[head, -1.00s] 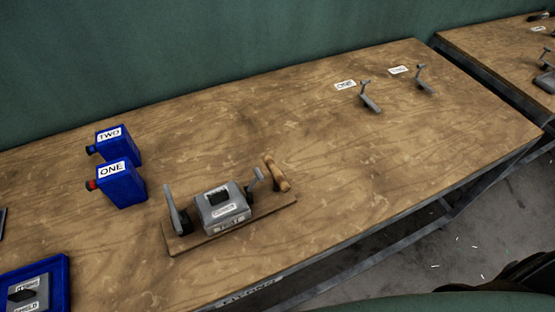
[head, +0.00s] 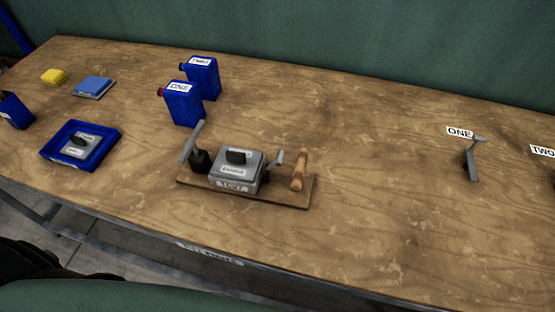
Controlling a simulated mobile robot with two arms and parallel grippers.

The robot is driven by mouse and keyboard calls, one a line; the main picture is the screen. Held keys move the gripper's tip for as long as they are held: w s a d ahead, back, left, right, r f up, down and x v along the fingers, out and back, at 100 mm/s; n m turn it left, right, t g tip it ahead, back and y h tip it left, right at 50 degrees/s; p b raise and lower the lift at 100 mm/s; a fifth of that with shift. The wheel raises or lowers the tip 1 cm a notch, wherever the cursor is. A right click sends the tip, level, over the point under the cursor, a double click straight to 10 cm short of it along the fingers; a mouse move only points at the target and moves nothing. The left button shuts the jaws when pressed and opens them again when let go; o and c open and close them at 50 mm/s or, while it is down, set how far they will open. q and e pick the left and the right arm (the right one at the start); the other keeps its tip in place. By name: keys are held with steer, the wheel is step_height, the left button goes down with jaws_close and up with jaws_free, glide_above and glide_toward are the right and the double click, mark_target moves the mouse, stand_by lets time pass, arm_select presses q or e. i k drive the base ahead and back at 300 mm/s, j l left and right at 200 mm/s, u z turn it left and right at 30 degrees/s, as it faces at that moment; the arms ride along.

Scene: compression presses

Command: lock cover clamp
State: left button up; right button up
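The press fixture is a wooden base board (head: 295,200) near the table's front edge, in the middle of the head view. On it sits a grey block with a grey cover (head: 233,170), which has a black knob and a white label. A grey lever (head: 193,142) on a black mount leans up at the block's left end. A small grey clamp (head: 275,160) stands against its right side, beside an upright wooden handle (head: 299,170). I cannot tell whether the clamp is locked. Neither of my grippers shows in this view.
Blue containers labelled ONE (head: 183,103) and TWO (head: 204,78) stand behind the fixture. A blue tray (head: 49,149) holding a grey knobbed part lies to the left. A grey lever tool (head: 472,160) lies by the ONE label at right. The table between is clear.

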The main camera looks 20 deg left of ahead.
mark_target(278, 162)
steer(key=k+l, duration=0.15)
steer(key=l, duration=0.25)
steer(key=k+l, duration=0.15)
steer(key=l, duration=0.25)
steer(key=k+l+u, duration=0.1)
steer(key=l, duration=0.3)
steer(key=k+l, duration=0.2)
steer(key=l, duration=0.2)
